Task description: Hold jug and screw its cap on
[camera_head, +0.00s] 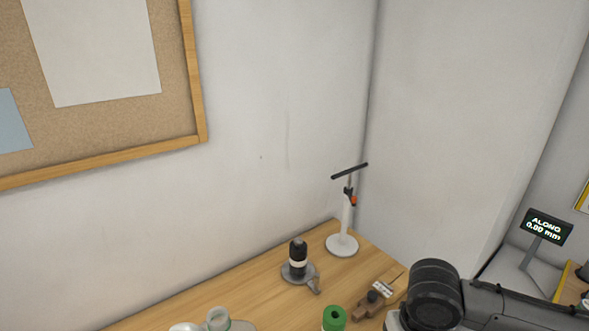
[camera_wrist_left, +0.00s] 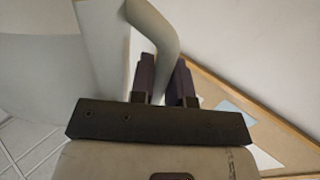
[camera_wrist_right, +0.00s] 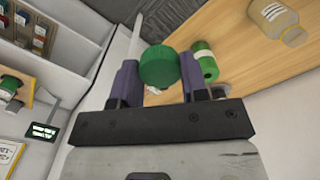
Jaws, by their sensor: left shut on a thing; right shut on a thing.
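In the left wrist view, my left gripper (camera_wrist_left: 164,68) is shut on a smooth beige-grey curved bar, which looks like the jug's handle (camera_wrist_left: 158,28). The bar bends above the fingers and runs out of the top of the picture. The jug's body and mouth cannot be made out. In the right wrist view, my right gripper (camera_wrist_right: 159,72) is shut on a round green cap (camera_wrist_right: 159,66), held between the two purple fingers over the wooden table. Neither gripper's fingers show in the head view; only my right arm shows at its lower right.
The wooden table (camera_head: 262,299) stands in a corner against pale walls. A cork board (camera_head: 180,105) hangs at left.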

